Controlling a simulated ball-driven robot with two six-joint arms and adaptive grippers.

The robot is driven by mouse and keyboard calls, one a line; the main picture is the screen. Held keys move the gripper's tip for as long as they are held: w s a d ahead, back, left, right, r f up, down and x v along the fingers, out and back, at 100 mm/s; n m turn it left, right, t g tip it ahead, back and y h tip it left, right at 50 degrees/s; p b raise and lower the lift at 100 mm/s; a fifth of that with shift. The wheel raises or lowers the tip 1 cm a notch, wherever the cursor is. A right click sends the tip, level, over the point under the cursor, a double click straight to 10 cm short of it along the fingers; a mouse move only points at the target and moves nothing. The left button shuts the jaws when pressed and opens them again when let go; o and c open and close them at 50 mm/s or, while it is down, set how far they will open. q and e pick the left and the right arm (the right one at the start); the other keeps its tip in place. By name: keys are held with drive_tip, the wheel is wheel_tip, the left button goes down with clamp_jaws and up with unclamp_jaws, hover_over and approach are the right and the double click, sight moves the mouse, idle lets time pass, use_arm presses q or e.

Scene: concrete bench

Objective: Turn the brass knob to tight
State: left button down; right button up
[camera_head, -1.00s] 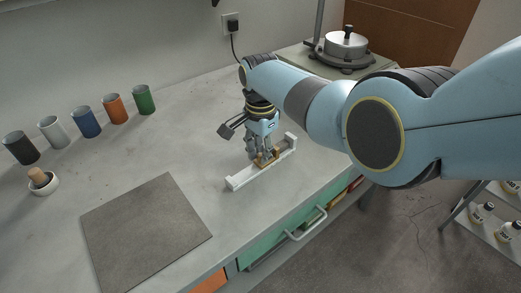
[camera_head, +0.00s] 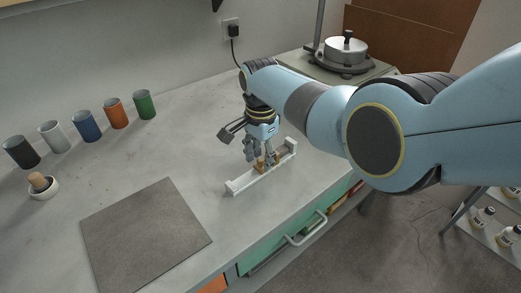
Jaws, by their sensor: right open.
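The brass knob (camera_head: 261,167) sits on a white rail-like fixture (camera_head: 240,185) with raised ends, on the bench. The knob is small and partly hidden behind the fingers, so its turned position cannot be read. My right gripper (camera_head: 262,160) points down right over the knob, with its fingers spread apart around or just above it. Whether the fingers touch the knob cannot be told. My left gripper is out of view.
Several coloured cups (camera_head: 115,113) stand in a row along the wall. A mortar with a pestle (camera_head: 42,186) is at the left. A dark square mat (camera_head: 145,235) lies at front left.

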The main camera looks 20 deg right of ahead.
sight(260, 159)
wheel_tip(260, 159, up, 12)
idle(0.4)
